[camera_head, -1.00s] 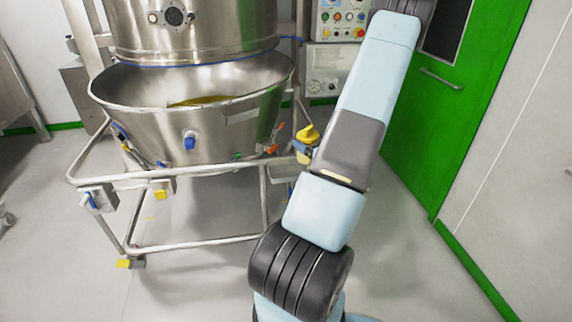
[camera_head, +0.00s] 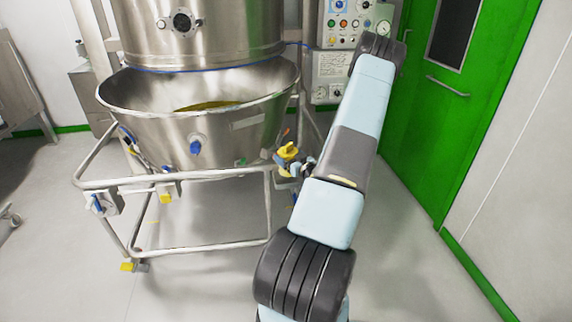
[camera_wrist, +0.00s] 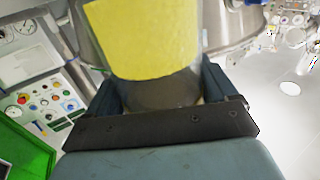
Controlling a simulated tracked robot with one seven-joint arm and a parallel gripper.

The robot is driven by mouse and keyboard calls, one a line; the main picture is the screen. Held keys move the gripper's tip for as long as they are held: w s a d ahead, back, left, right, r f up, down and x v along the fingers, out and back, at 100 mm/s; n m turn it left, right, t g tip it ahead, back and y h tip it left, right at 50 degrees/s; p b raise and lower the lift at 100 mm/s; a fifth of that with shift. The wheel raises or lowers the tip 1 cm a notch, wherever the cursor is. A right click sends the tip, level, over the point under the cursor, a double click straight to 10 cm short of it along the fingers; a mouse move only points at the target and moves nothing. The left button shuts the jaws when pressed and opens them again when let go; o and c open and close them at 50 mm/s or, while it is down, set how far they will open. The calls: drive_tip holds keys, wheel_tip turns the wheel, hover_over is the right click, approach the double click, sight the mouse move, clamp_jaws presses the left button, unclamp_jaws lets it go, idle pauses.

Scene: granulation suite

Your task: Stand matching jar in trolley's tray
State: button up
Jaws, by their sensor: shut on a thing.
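My gripper (camera_wrist: 162,88) is shut on a jar (camera_wrist: 145,40) in the wrist view. The jar shows a large yellow area above a grey-brown band between the dark fingers; its far end is cut off by the frame. In the head view the yellow of the held jar (camera_head: 288,151) shows left of my forearm, with a small part of my gripper (camera_head: 308,166) beside it. The steel trolley (camera_head: 170,183) carries a wide bowl. A small grey ledge (camera_head: 284,184) sits at its right corner, below the jar; I cannot tell whether it is the tray.
The bowl (camera_head: 215,128) with yellow material stands under a steel vessel (camera_head: 200,35). A control panel (camera_head: 345,25) is behind my arm. A green door (camera_head: 450,120) is at right. The floor in front of the trolley is clear.

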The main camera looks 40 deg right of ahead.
drive_tip(key=shift+f, duration=1.4)
drive_tip(key=shift+f, duration=0.1)
drive_tip(key=o, duration=1)
drive_tip(key=shift+c, duration=0.2)
